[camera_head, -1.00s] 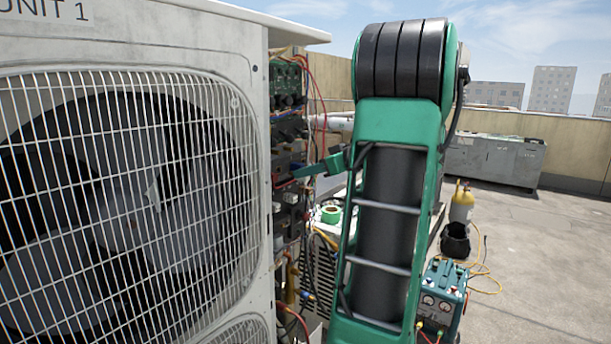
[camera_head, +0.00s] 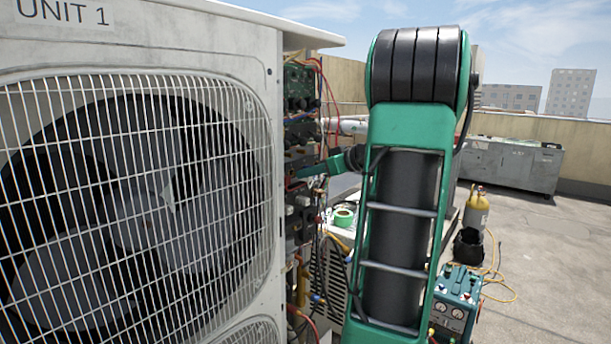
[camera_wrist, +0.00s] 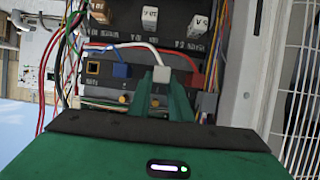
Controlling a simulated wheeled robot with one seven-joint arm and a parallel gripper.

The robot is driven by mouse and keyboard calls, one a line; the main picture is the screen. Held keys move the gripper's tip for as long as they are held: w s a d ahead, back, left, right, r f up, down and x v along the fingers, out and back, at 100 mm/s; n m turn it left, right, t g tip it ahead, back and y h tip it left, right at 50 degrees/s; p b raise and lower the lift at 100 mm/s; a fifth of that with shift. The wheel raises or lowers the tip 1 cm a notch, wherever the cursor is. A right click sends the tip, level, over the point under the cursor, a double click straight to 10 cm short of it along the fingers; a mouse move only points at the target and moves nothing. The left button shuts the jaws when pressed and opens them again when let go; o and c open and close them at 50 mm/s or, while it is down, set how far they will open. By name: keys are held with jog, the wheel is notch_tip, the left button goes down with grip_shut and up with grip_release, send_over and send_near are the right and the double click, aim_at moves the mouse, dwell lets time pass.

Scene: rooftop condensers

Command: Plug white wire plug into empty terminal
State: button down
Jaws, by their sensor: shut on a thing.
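In the wrist view my gripper (camera_wrist: 161,84) has its green fingers shut on a white plug (camera_wrist: 160,73), with a white wire (camera_wrist: 135,45) curving up and left from it. The plug is in front of a black terminal strip, between a blue plug (camera_wrist: 122,71) on the left and a red wire (camera_wrist: 193,66) on the right. A square socket (camera_wrist: 93,69) with an orange rim is at the strip's left end. The fingers partly hide the strip, and I cannot tell whether the white plug touches it. In the head view my gripper (camera_head: 305,172) reaches the unit's open side.
The condenser housing with its fan grille (camera_head: 130,190) stands close on the left. Loose coloured wires (camera_wrist: 62,55) hang beside the terminals. A teal gauge machine (camera_head: 455,300) and a yellow cylinder (camera_head: 477,212) stand on the roof at right. Open roof lies farther right.

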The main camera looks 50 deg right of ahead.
aim_at(293, 172)
jog(key=shift+w+a, duration=0.15)
jog(key=shift+w, duration=1.45)
dwell(1.5)
jog(key=c, duration=1.5)
grip_release()
jog(key=shift+c, duration=0.2)
jog(key=shift+s, duration=0.1)
jog(key=v, duration=1)
jog(key=shift+s, duration=0.2)
jog(key=shift+r, duration=0.1)
